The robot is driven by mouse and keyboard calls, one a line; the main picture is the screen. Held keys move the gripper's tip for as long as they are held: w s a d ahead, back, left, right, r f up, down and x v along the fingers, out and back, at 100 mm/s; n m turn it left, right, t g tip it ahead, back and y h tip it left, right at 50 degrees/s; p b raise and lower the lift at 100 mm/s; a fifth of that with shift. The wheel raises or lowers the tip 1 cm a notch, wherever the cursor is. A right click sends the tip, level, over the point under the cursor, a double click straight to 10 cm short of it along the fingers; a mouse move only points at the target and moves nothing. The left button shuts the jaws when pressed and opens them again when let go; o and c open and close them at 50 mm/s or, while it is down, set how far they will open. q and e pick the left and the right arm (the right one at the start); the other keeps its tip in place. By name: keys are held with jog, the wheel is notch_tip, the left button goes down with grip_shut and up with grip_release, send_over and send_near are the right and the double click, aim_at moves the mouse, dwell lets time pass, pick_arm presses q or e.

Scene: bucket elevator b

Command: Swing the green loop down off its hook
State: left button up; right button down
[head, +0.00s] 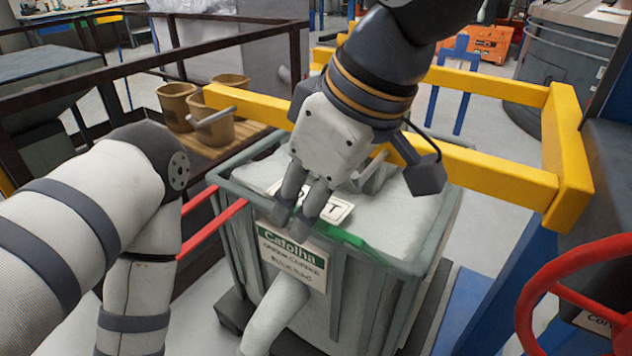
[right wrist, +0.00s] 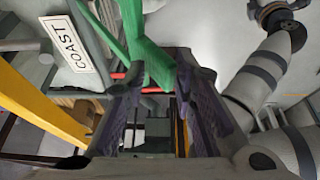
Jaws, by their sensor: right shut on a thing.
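The green loop (head: 345,238) shows in the head view as a short green bar along the front rim of a grey-green bin (head: 432,262). My right gripper (head: 293,218) points down at the bin's front rim, with its fingertips at the left end of the green bar. In the right wrist view the green loop (right wrist: 150,58) runs between the two dark fingers, and my right gripper (right wrist: 158,92) is shut on it. The hook cannot be made out. My left arm comes in from the left, but its gripper is not seen.
A white lettered plate (head: 335,210) lies at the bin's top. Yellow rails (head: 490,172) run behind the bin and a red handwheel (head: 560,295) stands at the right. Several brown buckets (head: 178,105) sit at the left behind a dark railing.

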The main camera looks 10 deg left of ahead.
jog(key=shift+f, duration=0.4)
jog(key=c, duration=1.7)
grip_release()
jog(key=shift+w, duration=0.2)
jog(key=shift+s+r, duration=0.1)
jog(key=shift+r, duration=0.1)
jog(key=shift+r, duration=0.15)
jog(key=v, duration=1.1)
jog(key=shift+d+r, duration=0.15)
jog(key=shift+r, duration=0.15)
